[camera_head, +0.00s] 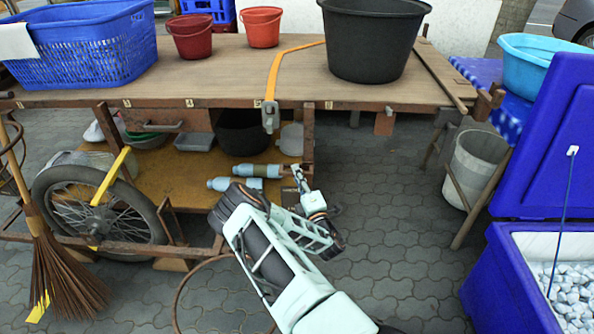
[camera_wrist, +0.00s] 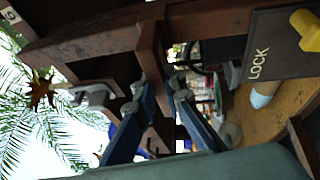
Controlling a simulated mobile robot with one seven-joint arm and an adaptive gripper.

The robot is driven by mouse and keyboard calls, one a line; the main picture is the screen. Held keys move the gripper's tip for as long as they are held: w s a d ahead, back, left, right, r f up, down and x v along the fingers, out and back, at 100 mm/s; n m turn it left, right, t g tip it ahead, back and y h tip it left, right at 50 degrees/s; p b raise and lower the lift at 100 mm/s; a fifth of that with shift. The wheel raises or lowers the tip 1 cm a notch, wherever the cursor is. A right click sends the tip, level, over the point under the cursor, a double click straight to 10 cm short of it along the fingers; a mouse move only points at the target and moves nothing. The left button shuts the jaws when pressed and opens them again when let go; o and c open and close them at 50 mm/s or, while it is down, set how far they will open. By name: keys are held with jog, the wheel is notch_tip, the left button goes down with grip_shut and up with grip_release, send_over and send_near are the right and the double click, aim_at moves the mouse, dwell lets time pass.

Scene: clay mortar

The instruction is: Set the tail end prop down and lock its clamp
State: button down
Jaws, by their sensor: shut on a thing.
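My gripper (camera_head: 299,172) is below the cart's table edge, at a rusty brown post that I take for the tail end prop (camera_head: 308,130). In the wrist view the prop (camera_wrist: 150,45) comes down between the two blue fingers of my gripper (camera_wrist: 160,88), and they are shut on it. Its lower end is hidden by the fingers, so I cannot tell whether it touches the ground. A dark plate marked LOCK (camera_wrist: 262,65) with a yellow knob (camera_wrist: 308,27) is at the right of the wrist view. I cannot tell whether the clamp is locked.
The cart's tabletop (camera_head: 215,75) carries a black tub (camera_head: 372,40), a blue basket (camera_head: 85,50) and red buckets. Bottles (camera_head: 235,184) lie on the lower shelf (camera_head: 170,185) beside my gripper. A grey bucket (camera_head: 474,168) and blue cooler (camera_head: 505,285) stand right. Paving between is clear.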

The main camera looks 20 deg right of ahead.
notch_tip(320, 180, down, 5)
jog(key=shift+r, duration=0.2)
jog(key=c, duration=2)
grip_release()
jog(key=shift+s, duration=0.1)
jog(key=s, duration=0.4)
jog(key=s+f, duration=0.1)
jog(key=s, duration=0.2)
jog(key=s+f, duration=0.1)
jog(key=s, duration=0.3)
jog(key=shift+s, duration=0.35)
